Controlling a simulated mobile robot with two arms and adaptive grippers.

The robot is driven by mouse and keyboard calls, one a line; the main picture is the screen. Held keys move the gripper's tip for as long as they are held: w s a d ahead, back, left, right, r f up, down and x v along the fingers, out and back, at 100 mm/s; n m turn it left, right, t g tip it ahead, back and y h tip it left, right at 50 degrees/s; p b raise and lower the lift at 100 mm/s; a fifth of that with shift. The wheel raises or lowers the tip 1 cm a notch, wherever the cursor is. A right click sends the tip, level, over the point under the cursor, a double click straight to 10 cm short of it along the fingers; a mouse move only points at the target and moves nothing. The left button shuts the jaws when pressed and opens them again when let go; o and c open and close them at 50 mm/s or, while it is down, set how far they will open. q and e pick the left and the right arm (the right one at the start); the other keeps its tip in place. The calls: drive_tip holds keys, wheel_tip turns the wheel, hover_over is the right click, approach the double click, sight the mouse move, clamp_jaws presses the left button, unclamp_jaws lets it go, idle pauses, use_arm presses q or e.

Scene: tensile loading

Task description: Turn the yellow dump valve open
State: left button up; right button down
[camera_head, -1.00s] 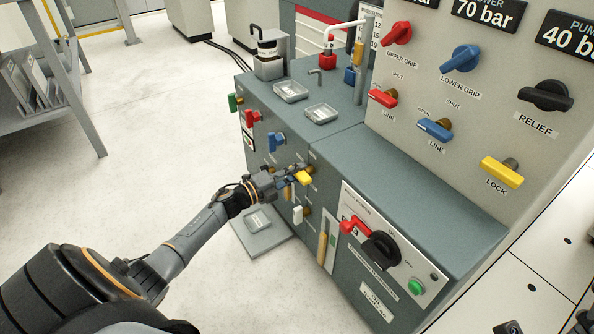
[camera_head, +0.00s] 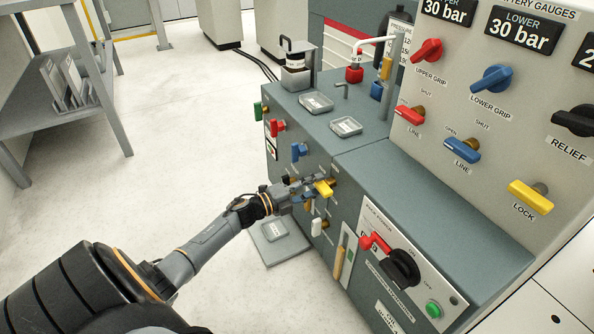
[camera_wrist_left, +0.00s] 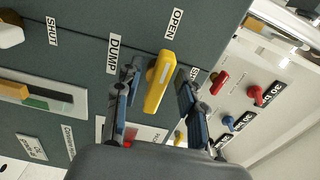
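The yellow dump valve handle (camera_head: 324,188) is on the front of the grey cabinet. In the left wrist view the yellow handle (camera_wrist_left: 157,84) stands lengthwise between my fingers, beside the OPEN label (camera_wrist_left: 175,23) and the DUMP label (camera_wrist_left: 113,55). The SHUT label (camera_wrist_left: 52,31) is farther left. My left gripper (camera_head: 315,186) is at the valve, with its fingers apart on either side of the handle. In the left wrist view the left gripper (camera_wrist_left: 160,75) shows small gaps beside the handle; contact is not clear. My right gripper is not in view.
A white handle (camera_head: 316,227) is just below, and a blue handle (camera_head: 299,151) and red handle (camera_head: 277,127) are to the left. The upper gauge (camera_head: 447,11) and lower gauge (camera_head: 525,34) both read 30 bar.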

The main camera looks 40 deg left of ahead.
use_arm(q)
drive_tip(key=v, duration=1)
drive_tip(key=shift+s, duration=0.25)
drive_tip(key=shift+a, duration=0.1)
